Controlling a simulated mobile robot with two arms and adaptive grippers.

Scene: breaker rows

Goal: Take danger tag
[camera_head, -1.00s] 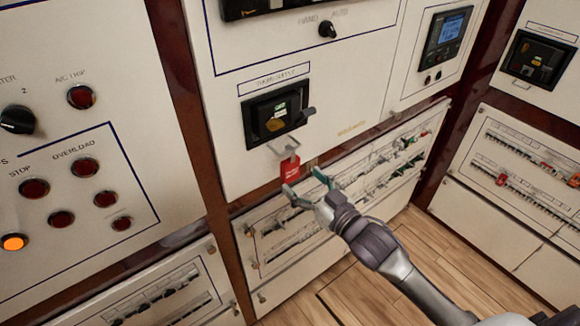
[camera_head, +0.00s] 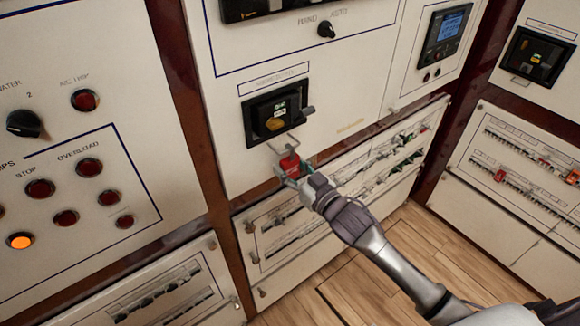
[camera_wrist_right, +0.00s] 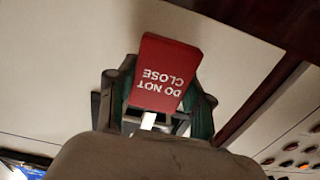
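The danger tag (camera_head: 290,164) is a small red block in the head view, just below the wire loop of a black breaker. In the right wrist view the tag (camera_wrist_right: 165,72) shows white "DO NOT CLOSE" lettering, upside down, with a short white piece at its lower edge. My right gripper (camera_head: 292,176) is at the tag. Its green-padded fingers (camera_wrist_right: 165,103) lie on either side of the tag and appear closed on it. Whether the tag still touches the loop is unclear. My left gripper is not in view.
The black breaker (camera_head: 277,113) with its grey handle sits on the white panel above the tag. Breaker rows (camera_head: 395,158) lie below and to the right. Lamps and a knob (camera_head: 24,124) fill the left panel. Wooden floor (camera_head: 440,255) is clear at the lower right.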

